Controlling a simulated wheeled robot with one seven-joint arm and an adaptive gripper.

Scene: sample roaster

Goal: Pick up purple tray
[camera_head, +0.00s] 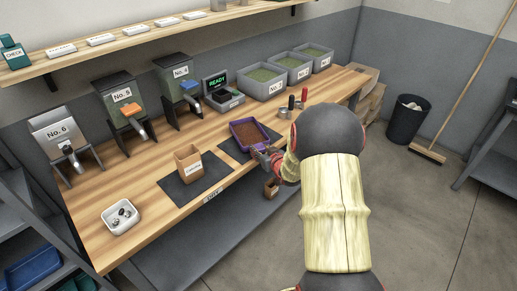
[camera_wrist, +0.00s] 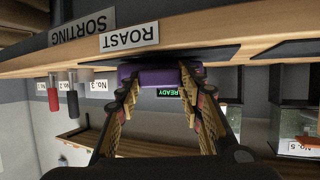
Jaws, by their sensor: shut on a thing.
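The purple tray (camera_head: 233,131) holds brown beans or grounds and sits at a dark mat (camera_head: 228,151) on the wooden counter. My gripper (camera_head: 262,153) reaches it from the front right and is shut on its near edge. In the wrist view, which is upside down, the purple tray (camera_wrist: 160,77) shows between the fingertips of my gripper (camera_wrist: 159,86). The tray looks level. I cannot tell whether it touches the mat. My arm hides part of the counter's front edge.
A brown carton (camera_head: 188,164) stands on another dark mat left of the tray. A scale reading READY (camera_head: 222,96), grey bins (camera_head: 262,87) and red- and black-handled tools (camera_head: 292,103) stand behind it. A white bowl (camera_head: 121,217) is at the near left.

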